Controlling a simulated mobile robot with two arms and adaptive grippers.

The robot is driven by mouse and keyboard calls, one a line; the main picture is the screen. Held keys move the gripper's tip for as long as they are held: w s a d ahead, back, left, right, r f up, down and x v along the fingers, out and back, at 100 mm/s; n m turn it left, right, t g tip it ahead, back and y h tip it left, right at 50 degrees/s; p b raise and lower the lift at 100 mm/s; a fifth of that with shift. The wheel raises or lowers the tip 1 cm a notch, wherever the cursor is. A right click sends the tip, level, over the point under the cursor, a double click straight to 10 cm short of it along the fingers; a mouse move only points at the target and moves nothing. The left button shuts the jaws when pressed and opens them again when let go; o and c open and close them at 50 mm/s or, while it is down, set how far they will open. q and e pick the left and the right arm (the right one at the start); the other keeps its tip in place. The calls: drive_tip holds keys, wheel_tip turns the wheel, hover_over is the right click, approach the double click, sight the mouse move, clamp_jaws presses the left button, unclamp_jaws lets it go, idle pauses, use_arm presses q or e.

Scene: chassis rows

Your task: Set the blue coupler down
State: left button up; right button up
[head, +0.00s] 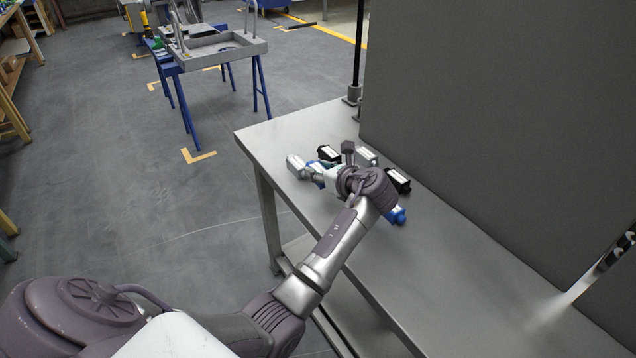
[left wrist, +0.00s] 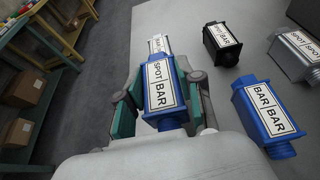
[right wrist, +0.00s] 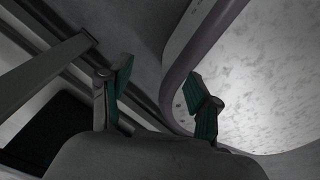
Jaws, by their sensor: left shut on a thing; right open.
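My left gripper (left wrist: 162,95) is shut on a blue coupler (left wrist: 160,82) labelled SPOT BAR, between its teal pads. In the head view the left gripper (head: 325,172) is over the bench's far left end, and a little of the held coupler's blue shows beside it. I cannot tell whether the coupler touches the bench. A second blue coupler (left wrist: 265,108), labelled BAR BAR, lies to the right; it also shows in the head view (head: 397,215). My right gripper (right wrist: 160,80) is open and empty in the right wrist view, and is not in the head view.
A silver coupler (head: 297,166) is just left of the left gripper. A black coupler (head: 329,153), another silver one (head: 366,156) and another black one (head: 398,181) are close by. The grey bench (head: 440,260) is clear towards the front right. A tall dark panel (head: 500,110) stands behind.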

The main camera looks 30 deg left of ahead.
sight(319, 193)
use_arm(q)
drive_tip(key=shift+a+f, duration=0.15)
drive_tip(key=shift+f, duration=0.4)
wheel_tip(319, 193, down, 3)
drive_tip(key=shift+f, duration=0.1)
use_arm(e)
drive_tip(key=shift+w+a+f, duration=0.25)
drive_tip(key=shift+w+a, duration=0.05)
drive_tip(key=shift+a, duration=0.35)
use_arm(q)
drive_tip(key=o, duration=1.2)
drive_tip(key=shift+f, duration=0.1)
use_arm(e)
drive_tip(key=shift+d, duration=0.4)
